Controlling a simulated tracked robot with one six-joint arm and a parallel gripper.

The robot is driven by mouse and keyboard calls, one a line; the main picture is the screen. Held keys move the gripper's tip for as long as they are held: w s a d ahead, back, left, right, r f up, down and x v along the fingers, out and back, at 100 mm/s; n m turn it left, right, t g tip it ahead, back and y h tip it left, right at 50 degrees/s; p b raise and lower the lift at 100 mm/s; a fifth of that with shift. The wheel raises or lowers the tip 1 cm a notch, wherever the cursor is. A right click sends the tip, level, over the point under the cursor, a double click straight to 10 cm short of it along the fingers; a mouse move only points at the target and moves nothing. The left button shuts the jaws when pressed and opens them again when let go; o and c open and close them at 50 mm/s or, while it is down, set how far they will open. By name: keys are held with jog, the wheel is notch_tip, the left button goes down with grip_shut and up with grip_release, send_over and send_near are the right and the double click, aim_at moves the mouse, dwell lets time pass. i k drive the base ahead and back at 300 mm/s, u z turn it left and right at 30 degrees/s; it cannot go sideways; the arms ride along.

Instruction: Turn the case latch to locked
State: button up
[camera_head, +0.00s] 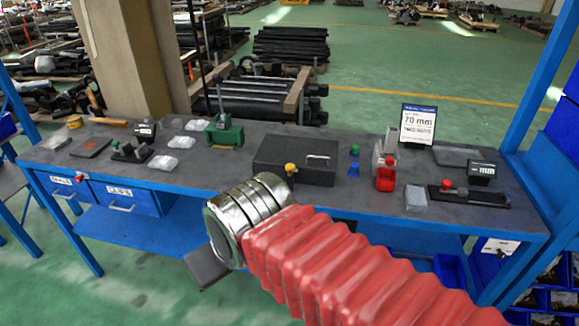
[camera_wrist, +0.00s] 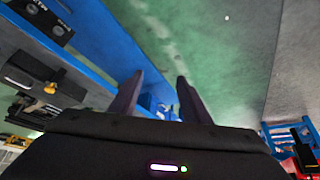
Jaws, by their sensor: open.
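The case (camera_head: 268,155) is a dark grey box with a light handle, standing in the middle of the blue bench. A yellow latch knob (camera_head: 291,169) sits on its front; how it is turned is too small to tell. In the wrist view the yellow knob (camera_wrist: 50,82) shows at the left, on the dark case (camera_wrist: 68,89), which is seen tilted. My gripper (camera_wrist: 158,88) is open and empty, its two dark fingers apart over the floor. In the head view my gripper (camera_head: 206,268) is below and in front of the bench edge, apart from the case; my wrist hides part of it.
The bench top (camera_head: 240,180) also holds a green vise (camera_head: 224,132), a red container (camera_head: 385,178), a blue-and-green piece (camera_head: 354,162), a 70 mm sign (camera_head: 417,124) and a red-knobbed slide (camera_head: 465,193). Blue posts flank the bench. Floor before it is open.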

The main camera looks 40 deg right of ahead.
aim_at(290, 168)
jog(key=k, duration=0.65)
jog(key=u, duration=0.1)
jog(key=i, duration=0.75)
jog(key=u, duration=0.45)
jog(key=i, duration=0.6)
jog(key=u, duration=0.3)
